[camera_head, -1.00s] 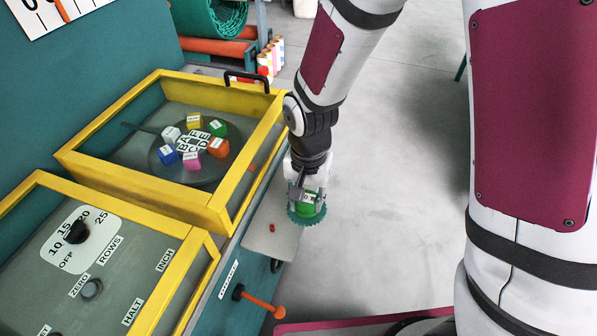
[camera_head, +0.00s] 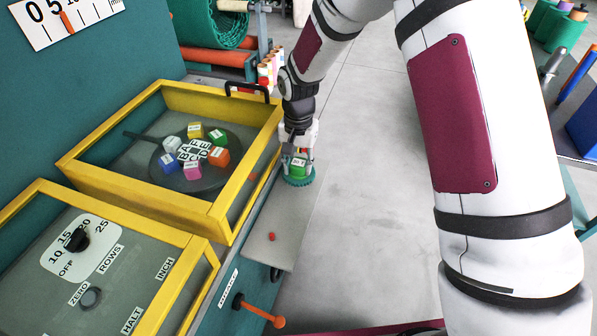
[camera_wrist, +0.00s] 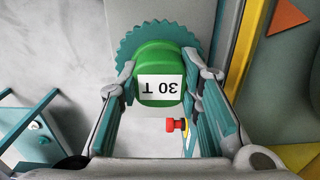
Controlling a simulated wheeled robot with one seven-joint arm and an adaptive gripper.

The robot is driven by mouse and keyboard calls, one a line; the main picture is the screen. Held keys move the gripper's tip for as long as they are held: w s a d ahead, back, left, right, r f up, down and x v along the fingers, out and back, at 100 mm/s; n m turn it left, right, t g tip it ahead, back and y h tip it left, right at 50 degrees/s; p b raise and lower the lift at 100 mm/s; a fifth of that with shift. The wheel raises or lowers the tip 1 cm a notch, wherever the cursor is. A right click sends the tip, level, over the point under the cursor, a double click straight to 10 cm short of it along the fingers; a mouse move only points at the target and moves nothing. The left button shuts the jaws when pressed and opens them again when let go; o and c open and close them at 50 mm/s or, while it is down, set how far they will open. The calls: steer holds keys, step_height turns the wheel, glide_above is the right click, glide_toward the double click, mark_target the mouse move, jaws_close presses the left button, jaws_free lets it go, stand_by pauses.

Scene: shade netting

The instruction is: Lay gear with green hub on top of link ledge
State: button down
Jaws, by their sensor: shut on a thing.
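The gear with green hub has teal teeth (camera_head: 299,181) and a green hub marked "30 T" (camera_wrist: 160,66). My gripper (camera_head: 298,162) is shut on the hub, one finger on each side, also seen in the wrist view (camera_wrist: 166,84). The link ledge (camera_head: 262,250) is a grey plate along the right side of the teal bench, with a small red peg (camera_head: 272,237) on it. The gear appears over the far part of the ledge, beyond the peg. Whether it touches the ledge cannot be told.
A yellow-framed box (camera_head: 228,205) with a dial of coloured cubes stands left of the ledge. A yellow-framed control panel (camera_head: 190,240) is nearer. An orange-handled lever (camera_head: 262,312) sticks out below the ledge. Open floor lies to the right.

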mark_target(298, 172)
steer(key=shift+w+f+p, duration=0.15)
steer(key=shift+f+p, duration=0.05)
steer(key=shift+f, duration=0.7)
steer(key=shift+w+f+p, duration=0.1)
steer(key=shift+f+p, duration=0.1)
steer(key=shift+f, duration=0.65)
steer(key=shift+f, duration=0.1)
steer(key=c, duration=1.2)
jaws_free()
steer(key=shift+f, duration=0.1)
steer(key=shift+o, duration=0.2)
